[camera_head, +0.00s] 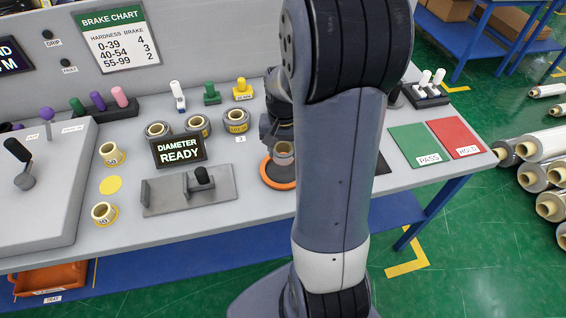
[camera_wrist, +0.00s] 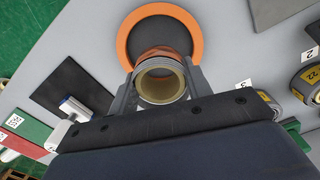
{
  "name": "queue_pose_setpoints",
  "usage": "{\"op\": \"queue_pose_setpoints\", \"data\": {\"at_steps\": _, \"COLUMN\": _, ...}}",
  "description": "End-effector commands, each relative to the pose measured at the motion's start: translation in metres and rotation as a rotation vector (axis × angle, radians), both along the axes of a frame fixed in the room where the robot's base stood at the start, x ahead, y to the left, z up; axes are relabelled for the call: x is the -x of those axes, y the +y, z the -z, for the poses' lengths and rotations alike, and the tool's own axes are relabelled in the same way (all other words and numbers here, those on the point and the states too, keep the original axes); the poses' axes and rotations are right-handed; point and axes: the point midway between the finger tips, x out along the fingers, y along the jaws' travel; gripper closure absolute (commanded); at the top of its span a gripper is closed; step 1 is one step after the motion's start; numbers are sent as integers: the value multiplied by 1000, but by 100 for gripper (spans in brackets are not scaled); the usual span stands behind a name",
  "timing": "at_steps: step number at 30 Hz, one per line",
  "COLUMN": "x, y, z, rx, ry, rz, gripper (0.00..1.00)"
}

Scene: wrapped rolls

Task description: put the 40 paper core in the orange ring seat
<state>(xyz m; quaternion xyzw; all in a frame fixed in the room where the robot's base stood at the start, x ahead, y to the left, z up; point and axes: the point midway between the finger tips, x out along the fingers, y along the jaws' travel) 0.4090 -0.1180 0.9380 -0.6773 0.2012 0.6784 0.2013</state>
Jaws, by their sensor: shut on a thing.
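A tan paper core (camera_head: 284,148) is between the fingers of my gripper (camera_head: 281,152), partly hidden by my arm in the head view. The wrist view shows the core (camera_wrist: 160,97) end-on, with the fingers of my gripper (camera_wrist: 161,80) shut on its two sides. No number on it is readable. The orange ring seat (camera_head: 279,183) has a dark centre and lies on the bench just under the core. In the wrist view the seat (camera_wrist: 123,44) is behind the core, which overlaps its lower part. I cannot tell whether core and seat touch.
Two other paper cores (camera_head: 111,154) (camera_head: 104,213) stand at the left by a yellow disc (camera_head: 110,185). The "Diameter ready" display (camera_head: 178,150), a grey fixture (camera_head: 188,192) and several dark wrapped rolls (camera_head: 236,121) are left of the seat. Green (camera_head: 414,145) and red (camera_head: 456,137) pads lie right.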

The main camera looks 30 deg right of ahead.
Motion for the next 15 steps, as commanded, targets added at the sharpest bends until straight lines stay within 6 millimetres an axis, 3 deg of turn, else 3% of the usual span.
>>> {"op": "queue_pose_setpoints", "data": {"at_steps": 10, "x": 1, "y": 1, "z": 42, "rx": -1, "ry": 4, "rz": -2, "gripper": 76}}
{"op": "queue_pose_setpoints", "data": {"at_steps": 15, "x": 0, "y": 0, "z": 52, "rx": 0, "ry": 0, "rz": -2, "gripper": 76}}
